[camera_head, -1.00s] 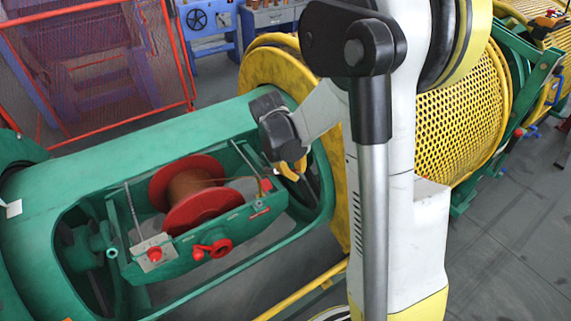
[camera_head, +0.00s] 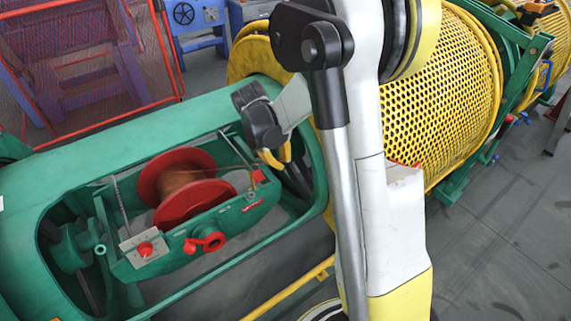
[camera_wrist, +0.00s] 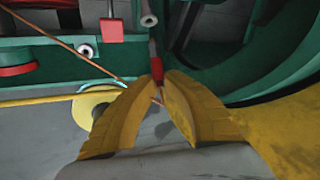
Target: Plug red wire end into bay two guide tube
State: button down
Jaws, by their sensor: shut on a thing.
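My gripper (camera_wrist: 165,84) has yellow fingers that meet around a red sleeve (camera_wrist: 157,70), apparently the red wire end. A thin copper tip shows between the fingers, below the sleeve. A grey tube (camera_wrist: 148,14) with an open end hangs just above the sleeve in the wrist view; I cannot tell whether it is the bay two guide tube or whether the two touch. In the head view my gripper (camera_head: 275,157) is at the right end of the green cradle, right of the red spool (camera_head: 190,208). The wire end is hidden there.
A copper wire (camera_wrist: 65,43) runs from upper left to behind my left finger. The green cradle frame (camera_head: 105,115) surrounds the spool bay, with a red knob (camera_head: 209,240) on its front plate. A yellow perforated drum (camera_head: 437,95) stands at right. Grey floor (camera_head: 500,270) is clear at lower right.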

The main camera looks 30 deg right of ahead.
jog(key=shift+w+f, duration=0.5)
jog(key=shift+w, duration=0.1)
jog(key=shift+w+f+b, duration=0.25)
jog(key=shift+w+b, duration=0.05)
jog(key=shift+b, duration=0.3)
dwell(1.3)
jog(key=shift+s+r, duration=0.1)
jog(key=shift+s, duration=0.05)
jog(key=shift+b, duration=0.35)
dwell(3.7)
dwell(1.3)
